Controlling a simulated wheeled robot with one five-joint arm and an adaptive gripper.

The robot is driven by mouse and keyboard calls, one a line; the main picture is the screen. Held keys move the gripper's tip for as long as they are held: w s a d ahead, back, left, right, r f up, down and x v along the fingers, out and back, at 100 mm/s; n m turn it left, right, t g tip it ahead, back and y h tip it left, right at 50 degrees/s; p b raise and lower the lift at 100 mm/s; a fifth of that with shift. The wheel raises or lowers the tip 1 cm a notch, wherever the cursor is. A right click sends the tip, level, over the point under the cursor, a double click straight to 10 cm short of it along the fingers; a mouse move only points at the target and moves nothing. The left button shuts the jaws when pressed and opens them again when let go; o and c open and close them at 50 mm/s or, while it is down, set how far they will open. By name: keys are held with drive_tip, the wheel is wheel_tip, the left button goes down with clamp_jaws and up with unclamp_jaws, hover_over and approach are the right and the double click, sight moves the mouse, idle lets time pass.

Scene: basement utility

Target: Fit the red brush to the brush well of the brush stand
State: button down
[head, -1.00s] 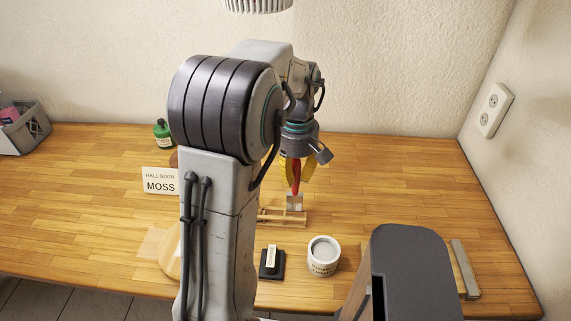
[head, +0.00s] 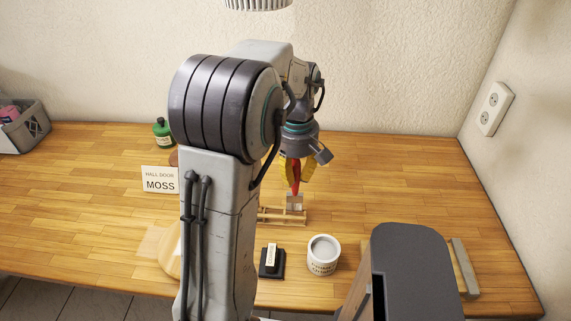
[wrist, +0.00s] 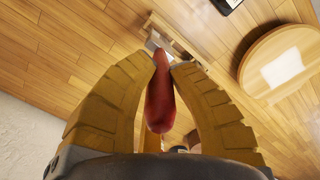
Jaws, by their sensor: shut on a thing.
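The red brush (head: 296,180) hangs roughly upright below my gripper (head: 296,172), whose yellow fingers are shut on it. In the wrist view the red brush (wrist: 160,98) lies between the two yellow fingers of my gripper (wrist: 163,66). The wooden brush stand (head: 284,217) is on the bench directly below, with a pale grey block (head: 295,201) at its back right. The brush's lower end is at or just above this block; I cannot tell whether it is inside the well. My arm hides the stand's left part.
A grey-white tin (head: 323,256) and a black block with a pale label (head: 272,261) stand in front of the stand. The bench's right side is mostly clear.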

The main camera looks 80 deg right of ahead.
sight(295, 187)
drive_tip(key=shift+f+b, duration=1.75)
drive_tip(key=shift+f, duration=0.5)
drive_tip(key=c, duration=1.1)
unclamp_jaws()
drive_tip(key=shift+w+d+r, duration=0.45)
drive_tip(key=shift+r, duration=0.9)
drive_tip(key=shift+w+d+r, duration=0.4)
drive_tip(key=shift+w+r, duration=0.05)
drive_tip(key=shift+r, duration=0.85)
drive_tip(key=shift+w+d+r, duration=0.45)
drive_tip(key=shift+r, duration=0.9)
